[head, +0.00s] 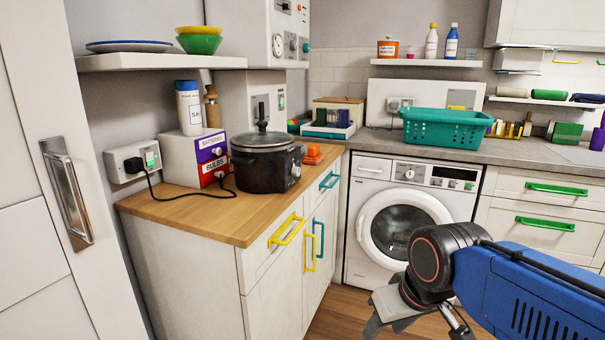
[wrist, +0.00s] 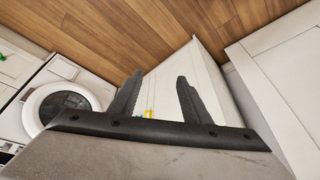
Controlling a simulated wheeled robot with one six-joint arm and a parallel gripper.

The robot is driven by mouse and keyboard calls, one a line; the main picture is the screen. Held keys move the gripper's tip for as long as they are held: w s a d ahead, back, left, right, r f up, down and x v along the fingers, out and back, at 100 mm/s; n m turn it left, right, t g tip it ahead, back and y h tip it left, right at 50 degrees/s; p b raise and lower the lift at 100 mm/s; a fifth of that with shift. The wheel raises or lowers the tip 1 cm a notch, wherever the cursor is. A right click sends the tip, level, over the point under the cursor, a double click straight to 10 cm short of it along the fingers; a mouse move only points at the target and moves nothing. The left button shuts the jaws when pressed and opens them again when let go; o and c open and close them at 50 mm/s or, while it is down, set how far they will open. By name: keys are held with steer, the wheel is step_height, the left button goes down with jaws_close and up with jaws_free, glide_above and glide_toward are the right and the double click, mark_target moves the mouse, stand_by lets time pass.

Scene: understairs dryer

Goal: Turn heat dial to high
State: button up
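A black slow cooker (head: 262,165) with a lid stands on the wooden counter. A small dial (head: 296,171) shows on its right-hand side; its marks are too small to read. The white front-loading machine (head: 408,210) also has a round dial (head: 409,174) on its top panel. The task does not say which dial is the heat dial. My gripper (wrist: 160,76) is open and empty, its two dark fingers apart. In the head view it is low in front of the machine, right of and below the slow cooker, touching neither dial.
A wall socket (head: 133,160) with a black cord is behind. A teal basket (head: 447,127) sits on the grey worktop. Yellow handles (head: 286,230) stick out from the cabinet. Floor (head: 345,318) is clear.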

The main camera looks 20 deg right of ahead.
steer(key=w+a+r+g+y, duration=0.2)
steer(key=w+a+r+y, duration=0.1)
steer(key=w+a+y, duration=0.3)
steer(key=t+y, duration=0.7)
steer(key=y, duration=0.2)
glide_toward(299, 172)
steer(key=x, duration=0.8)
steer(key=c, duration=1)
